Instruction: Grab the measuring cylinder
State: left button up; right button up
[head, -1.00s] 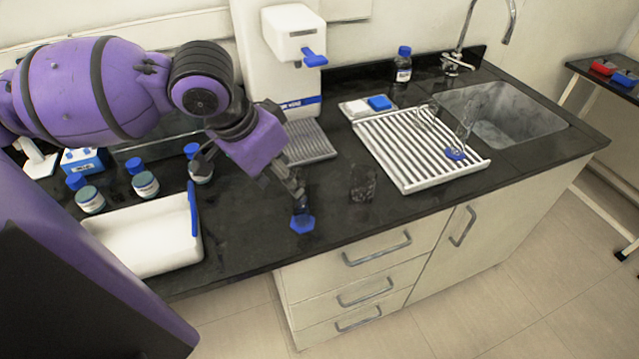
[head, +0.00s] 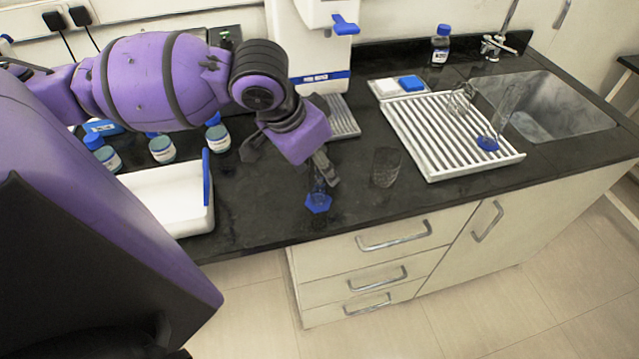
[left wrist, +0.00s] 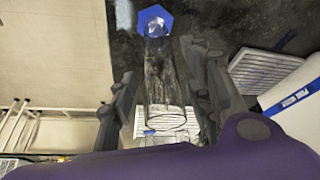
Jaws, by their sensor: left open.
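A clear measuring cylinder with a blue hexagonal base (head: 318,204) stands upright near the front edge of the dark worktop. In the left wrist view its clear tube (left wrist: 160,85) runs between my fingers, and the blue base shows beyond them. My left gripper (head: 324,168) is at the tube above the base, partly hiding it. In the left wrist view the left gripper (left wrist: 163,90) is open, with one finger on each side of the tube; contact cannot be told. My right gripper is not in view. A second blue-based cylinder (head: 488,143) is on the white rack.
A clear beaker (head: 385,167) stands close to the right of the cylinder. The ribbed white rack (head: 430,135) and sink (head: 560,105) lie farther right. A white tray (head: 170,205) and several blue-capped jars (head: 162,149) are at left. A white machine (head: 310,50) stands behind.

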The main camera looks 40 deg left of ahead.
pick_arm(q)
jog(key=c, duration=0.6)
grip_shut()
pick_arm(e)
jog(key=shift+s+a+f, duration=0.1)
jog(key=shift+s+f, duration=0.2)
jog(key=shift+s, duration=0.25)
